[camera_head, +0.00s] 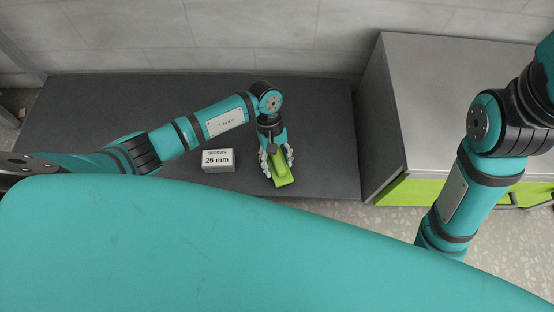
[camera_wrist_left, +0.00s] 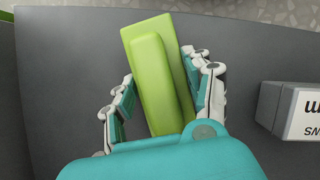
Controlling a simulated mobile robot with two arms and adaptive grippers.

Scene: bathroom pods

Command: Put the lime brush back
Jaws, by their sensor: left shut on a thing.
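The lime brush (camera_head: 281,171) is a bright green block with a raised ridge. It is at the front part of the dark grey bench top (camera_head: 80,110), right of centre. My left gripper (camera_head: 277,160) reaches down and is shut on it, with a finger on each side. In the left wrist view the brush (camera_wrist_left: 158,70) sits tilted between the fingers of the gripper (camera_wrist_left: 160,95). I cannot tell whether it touches the bench. My right arm shows at the right edge, but its gripper is out of view.
A grey box labelled "SCREWS 25 mm" (camera_head: 218,161) stands on the bench just left of the brush. A grey cabinet (camera_head: 440,90) with a lime front stands right of the bench. The bench's left side is mostly clear under my left arm. Speckled floor (camera_head: 340,212) lies in front.

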